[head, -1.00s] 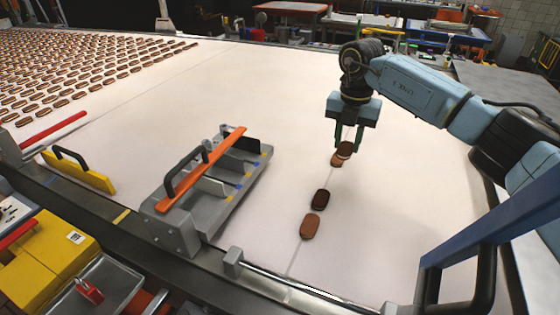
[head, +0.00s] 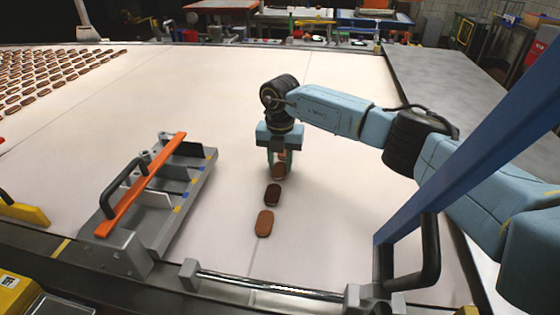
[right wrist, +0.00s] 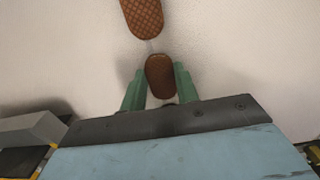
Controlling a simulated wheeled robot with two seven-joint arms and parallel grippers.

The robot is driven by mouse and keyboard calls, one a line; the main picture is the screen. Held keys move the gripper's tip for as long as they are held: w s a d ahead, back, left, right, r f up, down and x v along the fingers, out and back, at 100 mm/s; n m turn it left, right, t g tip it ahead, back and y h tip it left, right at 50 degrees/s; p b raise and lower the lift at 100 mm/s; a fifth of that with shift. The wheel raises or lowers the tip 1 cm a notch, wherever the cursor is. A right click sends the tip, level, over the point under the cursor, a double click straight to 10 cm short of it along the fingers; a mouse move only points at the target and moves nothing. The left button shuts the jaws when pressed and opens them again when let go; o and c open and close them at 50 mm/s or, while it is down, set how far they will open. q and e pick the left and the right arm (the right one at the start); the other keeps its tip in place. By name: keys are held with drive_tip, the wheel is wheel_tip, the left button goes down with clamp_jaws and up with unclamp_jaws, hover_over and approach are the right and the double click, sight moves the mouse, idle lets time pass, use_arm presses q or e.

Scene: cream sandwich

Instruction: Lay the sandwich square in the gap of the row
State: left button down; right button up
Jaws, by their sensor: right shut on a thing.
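My right gripper (head: 278,160) points down at the far end of a short row of brown sandwiches. It is shut on a sandwich, mostly hidden between its fingers in the head view. In the right wrist view a smooth brown sandwich (right wrist: 160,73) shows between the green fingers, with a waffle-patterned one (right wrist: 142,16) just beyond. In the head view the row shows a brown sandwich (head: 278,172) right by the fingertips, a darker one (head: 272,194) and a lighter brown one (head: 265,223) nearest me. I cannot tell whether the held sandwich touches the surface. My left gripper is not in view.
A grey guide fixture (head: 150,210) with an orange bar (head: 150,180) stands left of the row. Many sandwiches (head: 50,78) lie at far left. A blue bar (head: 470,140) crosses at right. A metal rail (head: 275,288) runs in front. The white surface beyond is clear.

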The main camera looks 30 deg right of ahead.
sight(280, 166)
drive_tip(key=o, duration=0.9)
drive_tip(key=shift+f, duration=0.1)
wheel_tip(280, 166, up, 12)
drive_tip(key=shift+r+p, duration=0.2)
drive_tip(key=shift+p, duration=0.2)
